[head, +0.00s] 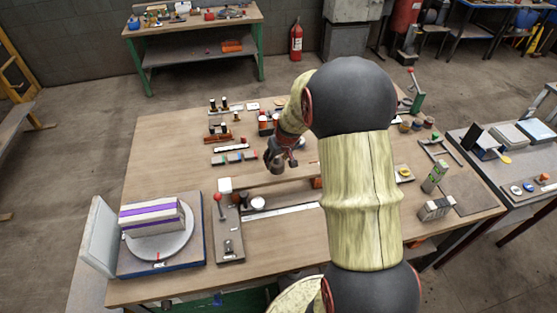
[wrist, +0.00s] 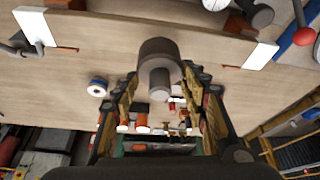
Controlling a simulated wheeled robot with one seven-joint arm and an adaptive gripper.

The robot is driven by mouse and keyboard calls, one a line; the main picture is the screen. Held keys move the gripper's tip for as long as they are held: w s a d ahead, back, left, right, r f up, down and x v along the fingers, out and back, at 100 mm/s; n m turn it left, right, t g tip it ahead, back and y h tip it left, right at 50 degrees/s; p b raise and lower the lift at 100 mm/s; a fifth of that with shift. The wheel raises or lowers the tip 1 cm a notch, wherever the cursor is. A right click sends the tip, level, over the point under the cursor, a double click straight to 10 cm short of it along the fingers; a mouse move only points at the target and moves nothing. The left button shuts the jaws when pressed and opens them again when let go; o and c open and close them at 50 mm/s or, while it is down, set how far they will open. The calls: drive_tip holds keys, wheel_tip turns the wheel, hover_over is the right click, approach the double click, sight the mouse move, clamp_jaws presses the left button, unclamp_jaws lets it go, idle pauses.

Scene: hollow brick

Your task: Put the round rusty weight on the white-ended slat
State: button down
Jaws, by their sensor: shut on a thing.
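My gripper (head: 279,156) is shut on the round rusty weight (head: 277,168), a grey-brown cylinder held above the bench. In the wrist view the weight (wrist: 159,52) sits between the two fingers of my gripper (wrist: 165,85), with a narrower stub towards the camera. The wooden slat (head: 275,179) lies crosswise below it, with a white left end (head: 225,185); my arm hides its right end in the head view. In the wrist view both white ends show, and the weight overlaps the middle of the slat (wrist: 100,38). A gap under the weight seems to show, but its height is unclear.
A red-knobbed lever plate (head: 229,235) stands left of the slat, with a turntable scale (head: 160,243) further left. A white round piece (head: 258,203) lies in front. Small parts in trays (head: 233,158) lie behind. A blue-and-white roll (wrist: 98,87) is near the slat.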

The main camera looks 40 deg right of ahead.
sight(277, 163)
drive_tip(key=shift+w+d+f, duration=0.25)
drive_tip(key=shift+w+f, duration=0.15)
drive_tip(key=shift+w, duration=0.05)
drive_tip(key=shift+f+b, duration=0.4)
drive_tip(key=shift+f, duration=1.05)
drive_tip(key=shift+f, duration=0.15)
drive_tip(key=c, duration=1)
unclamp_jaws()
drive_tip(key=shift+s+a+f, duration=0.1)
